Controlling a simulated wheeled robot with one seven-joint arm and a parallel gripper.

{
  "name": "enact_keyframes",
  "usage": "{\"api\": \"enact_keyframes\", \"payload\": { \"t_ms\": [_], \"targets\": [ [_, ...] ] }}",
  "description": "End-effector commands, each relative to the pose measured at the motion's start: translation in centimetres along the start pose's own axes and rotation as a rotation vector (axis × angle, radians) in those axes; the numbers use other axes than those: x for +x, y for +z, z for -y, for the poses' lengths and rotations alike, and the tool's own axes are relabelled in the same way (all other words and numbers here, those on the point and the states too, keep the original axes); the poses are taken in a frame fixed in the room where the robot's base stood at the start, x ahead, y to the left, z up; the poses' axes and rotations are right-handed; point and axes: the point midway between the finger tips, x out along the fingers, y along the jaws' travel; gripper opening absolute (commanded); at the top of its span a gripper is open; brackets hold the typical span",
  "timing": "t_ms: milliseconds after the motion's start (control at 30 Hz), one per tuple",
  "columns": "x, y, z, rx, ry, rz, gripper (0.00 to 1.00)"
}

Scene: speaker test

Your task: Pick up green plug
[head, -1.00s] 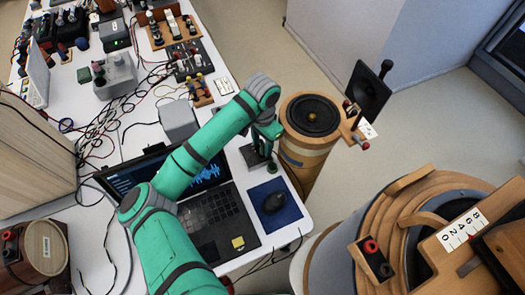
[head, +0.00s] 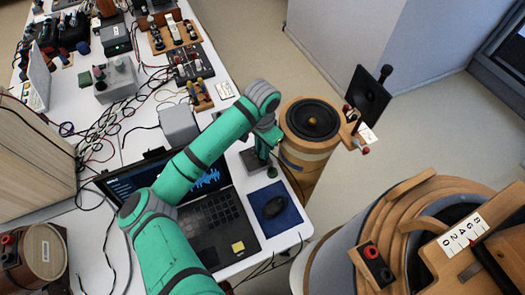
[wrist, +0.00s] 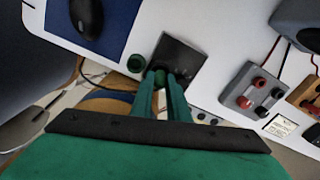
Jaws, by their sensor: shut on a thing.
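My gripper (wrist: 164,80) is shut on a small green plug (wrist: 159,76), which shows between its green fingers in the wrist view. The fingers hide part of the plug. In the head view my gripper (head: 266,148) is beside the table's right edge, and the held plug cannot be made out there. A second dark green round piece (wrist: 136,63) is just left of the fingers in the wrist view. It also shows near the table edge in the head view (head: 272,172). A dark square plate (wrist: 178,54) lies just beyond the fingertips.
A black mouse (head: 273,207) rests on a blue mat (head: 288,222) near the front corner. An open laptop (head: 212,232) stands left of it, below my arm. A round wooden speaker (head: 312,148) stands off the table's right side. Loose cables and grey boxes lie farther back.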

Motion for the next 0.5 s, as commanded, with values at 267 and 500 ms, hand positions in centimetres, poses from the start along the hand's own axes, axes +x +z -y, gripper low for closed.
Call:
{"api": "enact_keyframes", "payload": {
  "t_ms": [267,500],
  "targets": [
    [-3.4,0.4,-0.6,0.004,0.0,-0.003,0.0],
    [-7.6,2.8,-2.9,0.004,-0.007,-0.001,0.0]
  ]
}}
